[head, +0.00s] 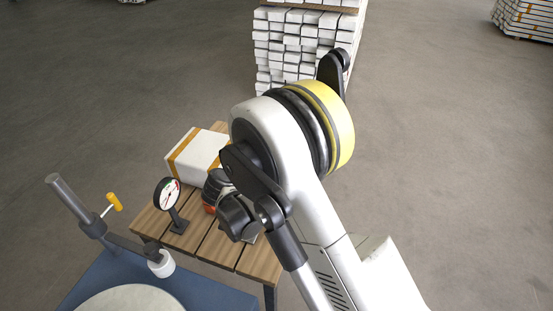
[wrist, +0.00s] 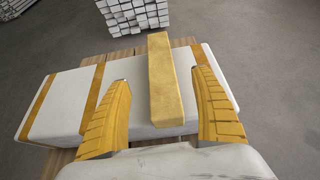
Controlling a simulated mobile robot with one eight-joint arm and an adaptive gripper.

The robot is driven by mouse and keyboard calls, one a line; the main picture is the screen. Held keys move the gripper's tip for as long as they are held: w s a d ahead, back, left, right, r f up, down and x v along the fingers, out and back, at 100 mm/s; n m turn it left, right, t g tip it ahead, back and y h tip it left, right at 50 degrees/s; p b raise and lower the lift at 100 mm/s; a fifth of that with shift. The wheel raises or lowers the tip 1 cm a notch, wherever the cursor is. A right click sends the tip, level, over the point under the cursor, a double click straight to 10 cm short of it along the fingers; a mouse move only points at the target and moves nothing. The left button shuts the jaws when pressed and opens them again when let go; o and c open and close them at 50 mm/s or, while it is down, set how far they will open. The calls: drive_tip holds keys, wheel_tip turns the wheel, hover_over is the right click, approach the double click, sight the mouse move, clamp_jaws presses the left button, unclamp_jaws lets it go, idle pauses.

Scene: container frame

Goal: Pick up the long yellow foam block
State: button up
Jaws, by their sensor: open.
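The long yellow foam block (wrist: 166,85) shows in the wrist view, its length running away from me. It lies across or in front of the white box with orange bands (wrist: 67,105); I cannot tell whether it rests on it. My gripper (wrist: 160,78) is open, with one ribbed yellow finger on each side of the block. A gap shows on both sides, wider on the left. In the head view my arm covers the block, and my gripper cannot be made out clearly. The white box (head: 195,152) sits there on the wooden table (head: 220,250).
A round dial gauge (head: 170,194) stands on the table's left part. A blue surface with a dark post (head: 70,205) and yellow handle is at the front left. A stack of white bars (head: 285,50) stands behind. Grey floor is open around.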

drive_tip(key=x, duration=0.2)
drive_tip(key=b+x, duration=0.1)
drive_tip(key=x, duration=0.2)
drive_tip(key=shift+s+f, duration=0.1)
drive_tip(key=shift+f, duration=0.2)
drive_tip(key=b+x, duration=0.2)
drive_tip(key=x, duration=0.3)
drive_tip(key=shift+b, duration=0.4)
drive_tip(key=shift+w+d+f, duration=0.1)
drive_tip(key=shift+w, duration=0.3)
drive_tip(key=c, duration=1.1)
